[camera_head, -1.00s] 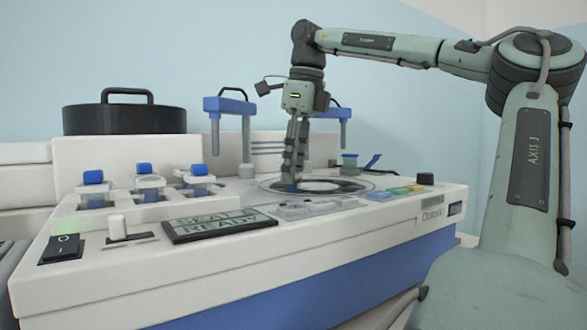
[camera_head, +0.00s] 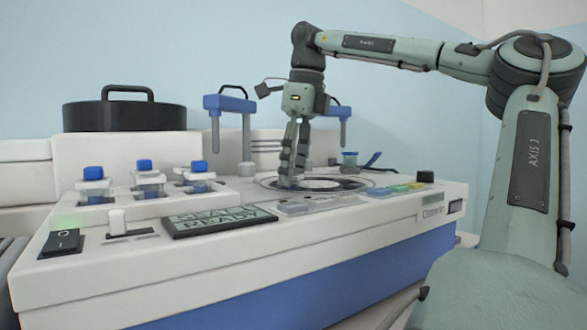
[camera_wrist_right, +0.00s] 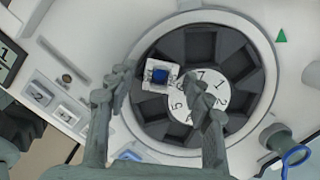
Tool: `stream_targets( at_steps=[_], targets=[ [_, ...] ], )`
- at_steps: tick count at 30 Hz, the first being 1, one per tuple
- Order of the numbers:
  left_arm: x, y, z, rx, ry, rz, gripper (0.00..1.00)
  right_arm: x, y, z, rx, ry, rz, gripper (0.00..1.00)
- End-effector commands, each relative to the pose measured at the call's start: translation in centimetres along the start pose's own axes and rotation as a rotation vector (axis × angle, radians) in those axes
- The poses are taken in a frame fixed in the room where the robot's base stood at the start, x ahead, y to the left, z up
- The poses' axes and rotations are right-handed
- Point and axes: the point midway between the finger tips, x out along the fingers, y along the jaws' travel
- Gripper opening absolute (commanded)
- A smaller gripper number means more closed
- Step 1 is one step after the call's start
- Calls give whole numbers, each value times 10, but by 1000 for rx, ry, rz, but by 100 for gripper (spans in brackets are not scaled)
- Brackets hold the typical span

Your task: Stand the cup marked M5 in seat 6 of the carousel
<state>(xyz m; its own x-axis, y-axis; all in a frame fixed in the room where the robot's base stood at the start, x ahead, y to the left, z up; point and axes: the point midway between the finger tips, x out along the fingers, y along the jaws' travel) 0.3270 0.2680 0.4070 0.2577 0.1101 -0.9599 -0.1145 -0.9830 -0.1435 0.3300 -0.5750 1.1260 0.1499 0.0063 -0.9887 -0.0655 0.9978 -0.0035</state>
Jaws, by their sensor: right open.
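A small pale cup with a blue top (camera_wrist_right: 160,75) stands in a dark seat of the carousel (camera_wrist_right: 195,45) in the right wrist view. The seat lies on the left of the ring, just past the printed 5; its own number is hidden, and I cannot read the cup's mark. My right gripper (camera_wrist_right: 163,88) is open, with one finger on each side of the cup. In the head view the right gripper (camera_head: 293,182) points down over the carousel (camera_head: 348,184), and the cup is hidden there. My left gripper is not in view.
Several blue-topped cups (camera_head: 93,174) stand in holders at the left. A display (camera_head: 218,219) and a rocker switch (camera_head: 62,241) are at the front. Blue posts (camera_head: 230,105) rise behind the carousel. A blue-rimmed container (camera_head: 350,160) stands to its right.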

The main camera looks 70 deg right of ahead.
Motion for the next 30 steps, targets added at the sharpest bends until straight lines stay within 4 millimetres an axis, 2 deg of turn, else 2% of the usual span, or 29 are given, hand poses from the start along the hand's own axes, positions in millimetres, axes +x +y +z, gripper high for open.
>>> stream_targets(
  at_steps=[5, 8, 16, 21, 25, 30],
  targets=[
    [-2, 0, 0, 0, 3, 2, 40, -5, 0, 1, 0, 0, -1, 51],
    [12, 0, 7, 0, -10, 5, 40, -16, -1, 2, 1, 0, -3, 51],
    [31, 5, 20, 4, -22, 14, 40, -76, 0, 2, 3, -1, -2, 51],
    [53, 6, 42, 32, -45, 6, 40, -108, -1, 2, 3, 0, -2, 51],
    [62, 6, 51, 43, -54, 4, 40, -123, -1, 1, 2, 1, -1, 51],
    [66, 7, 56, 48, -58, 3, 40, -129, 0, 1, 0, 1, 0, 51]
  ],
)
